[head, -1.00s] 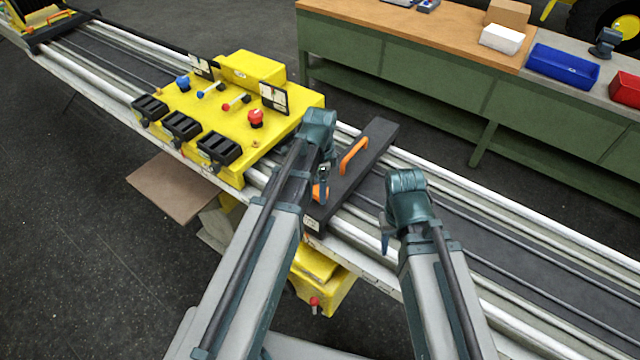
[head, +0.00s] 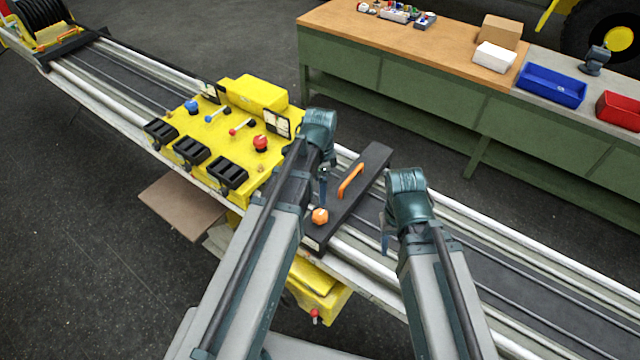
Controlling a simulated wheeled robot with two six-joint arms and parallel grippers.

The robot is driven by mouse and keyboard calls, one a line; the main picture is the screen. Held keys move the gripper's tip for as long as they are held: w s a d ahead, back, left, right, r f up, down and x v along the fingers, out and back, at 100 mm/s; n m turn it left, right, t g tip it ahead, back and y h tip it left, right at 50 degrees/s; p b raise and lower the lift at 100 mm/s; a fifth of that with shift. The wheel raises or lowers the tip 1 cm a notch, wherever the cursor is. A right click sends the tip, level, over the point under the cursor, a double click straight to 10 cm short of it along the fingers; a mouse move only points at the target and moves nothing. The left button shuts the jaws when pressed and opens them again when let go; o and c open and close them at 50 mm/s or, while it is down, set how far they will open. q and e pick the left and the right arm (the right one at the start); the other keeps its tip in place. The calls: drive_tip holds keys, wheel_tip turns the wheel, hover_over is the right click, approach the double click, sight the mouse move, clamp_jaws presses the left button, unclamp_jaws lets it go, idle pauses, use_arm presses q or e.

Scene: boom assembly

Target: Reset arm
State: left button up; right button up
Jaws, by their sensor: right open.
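My left arm comes in from the lower left and ends above the rail beside the yellow control box (head: 232,125). Its left gripper (head: 323,190) points down and is mostly hidden by the arm, so its fingers cannot be read. My right gripper (head: 386,240) hangs over the front rails, open and empty, apart from everything. Between the two arms a dark crossbar plate (head: 368,172) lies across the rails, with an orange handle (head: 351,180) and an orange knob (head: 320,215). Neither gripper appears to hold anything.
The long boom with white rails (head: 560,275) runs from upper left to lower right. A green workbench (head: 400,85) with a blue bin (head: 551,86), a red bin (head: 620,110) and boxes stands behind. Dark floor (head: 90,220) is free at the left.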

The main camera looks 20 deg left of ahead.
idle(0.4)
use_arm(q)
drive_tip(key=s+d+f+n+y+b, duration=0.1)
drive_tip(key=s+d+f+n+b, duration=0.8)
drive_tip(key=s+f+b, duration=0.5)
drive_tip(key=shift+d, duration=0.7)
use_arm(e)
wheel_tip(320, 180, down, 14)
